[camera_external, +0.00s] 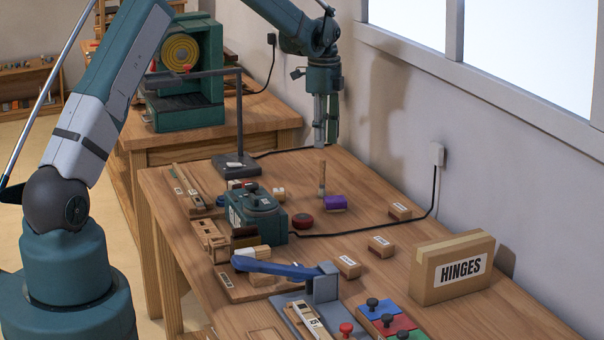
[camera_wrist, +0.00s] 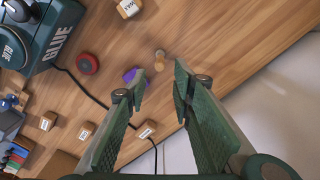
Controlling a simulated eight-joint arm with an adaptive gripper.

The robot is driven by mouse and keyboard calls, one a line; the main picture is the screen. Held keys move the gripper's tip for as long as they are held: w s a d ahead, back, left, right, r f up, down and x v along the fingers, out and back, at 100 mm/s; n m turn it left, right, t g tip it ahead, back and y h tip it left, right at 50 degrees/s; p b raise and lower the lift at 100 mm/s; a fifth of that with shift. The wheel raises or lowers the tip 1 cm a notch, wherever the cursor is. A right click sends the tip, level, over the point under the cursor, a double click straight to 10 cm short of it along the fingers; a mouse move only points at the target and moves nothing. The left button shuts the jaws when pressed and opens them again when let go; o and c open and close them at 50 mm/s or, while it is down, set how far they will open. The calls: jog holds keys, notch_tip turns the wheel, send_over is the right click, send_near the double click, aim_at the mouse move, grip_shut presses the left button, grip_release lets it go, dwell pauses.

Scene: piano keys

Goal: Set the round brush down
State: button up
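A slim, upright wooden piece (camera_external: 322,180), which looks like the round brush, stands on the table below my gripper. In the wrist view it shows nearly end-on as a small round grey and tan shape (camera_wrist: 160,62), just beyond the gap between my fingertips. My gripper (camera_external: 327,146) points down above it. In the wrist view my gripper (camera_wrist: 160,92) has its two green fingers apart, with nothing between them. The fingers and the upright piece look apart.
A purple block (camera_external: 335,202) and a red round piece (camera_external: 303,221) lie close by. The green glue pot (camera_external: 257,212) stands to the left. Small labelled blocks (camera_external: 399,211) and the HINGES box (camera_external: 452,268) are at right. A black cable (camera_external: 350,233) crosses the table.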

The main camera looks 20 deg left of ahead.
jog(key=shift+r, duration=1.2)
jog(key=s+a+r+n+t, duration=0.2)
jog(key=s+a+r+n, duration=0.25)
jog(key=s+r, duration=0.7)
jog(key=s+a+r+n+t, duration=0.1)
jog(key=s+a+r+n, duration=0.35)
jog(key=s+r, duration=0.65)
jog(key=s+a+f+n+t, duration=0.2)
jog(key=s+a+n, duration=0.1)
jog(key=s, duration=1.2)
jog(key=s+a+f+n+t, duration=0.1)
jog(key=s+n, duration=0.5)
jog(key=s, duration=1)
jog(key=shift+s+a+f+t, duration=0.35)
jog(key=shift+a+t, duration=0.25)
jog(key=shift+a, duration=0.55)
jog(key=shift+f, duration=0.15)
